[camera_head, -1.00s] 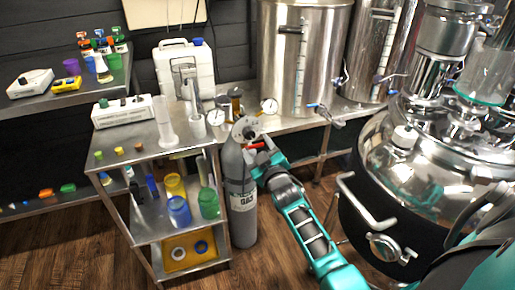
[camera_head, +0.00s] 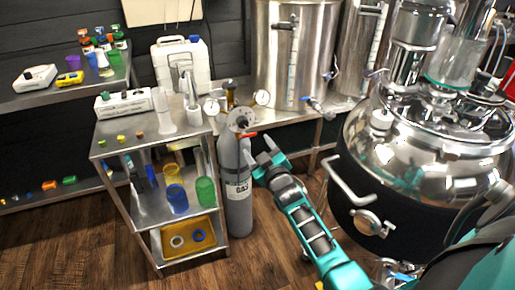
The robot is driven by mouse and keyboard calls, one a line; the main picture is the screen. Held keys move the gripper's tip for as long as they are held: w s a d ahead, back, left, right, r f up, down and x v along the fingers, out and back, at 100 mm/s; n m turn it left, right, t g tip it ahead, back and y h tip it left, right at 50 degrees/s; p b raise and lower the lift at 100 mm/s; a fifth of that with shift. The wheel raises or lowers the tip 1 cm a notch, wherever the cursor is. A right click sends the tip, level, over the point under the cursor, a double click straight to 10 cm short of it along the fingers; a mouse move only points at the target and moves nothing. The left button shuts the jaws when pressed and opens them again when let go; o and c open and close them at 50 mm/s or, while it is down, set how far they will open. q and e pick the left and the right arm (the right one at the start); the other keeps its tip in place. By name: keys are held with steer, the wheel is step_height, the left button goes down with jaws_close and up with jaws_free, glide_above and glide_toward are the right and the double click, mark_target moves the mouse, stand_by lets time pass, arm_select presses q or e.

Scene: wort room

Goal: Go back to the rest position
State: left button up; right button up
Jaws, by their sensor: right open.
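My right gripper (camera_head: 258,149) is open, its two fingertips spread, just to the right of the upper part of the grey gas cylinder (camera_head: 236,190). The red piece (camera_head: 247,135) at the cylinder's valve shows just above the fingertips. I see nothing between the fingers. Whether a finger touches the cylinder I cannot tell. My right arm reaches in from the lower right. My left gripper is not in view.
A steel shelf cart (camera_head: 150,147) with bottles and jars stands left of the cylinder. A large steel kettle (camera_head: 420,150) with a handle is close on the right of my arm. Steel tanks (camera_head: 295,60) stand behind. Wooden floor is clear in front.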

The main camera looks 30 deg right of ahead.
arm_select(q)
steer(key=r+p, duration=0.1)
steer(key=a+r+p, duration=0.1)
steer(key=p, duration=0.1)
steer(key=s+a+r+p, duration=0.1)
steer(key=p, duration=0.1)
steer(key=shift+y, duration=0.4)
arm_select(e)
steer(key=s+a+f+g+y, duration=0.3)
steer(key=s+a, duration=0.6)
steer(key=s, duration=0.3)
steer(key=s+a+f+m+g+y, duration=0.1)
steer(key=s+a+f+g+y, duration=0.2)
steer(key=s+a, duration=0.6)
steer(key=s, duration=0.4)
steer(key=shift+s+a+g, duration=0.25)
steer(key=shift+s+g, duration=0.05)
steer(key=shift+g, duration=0.1)
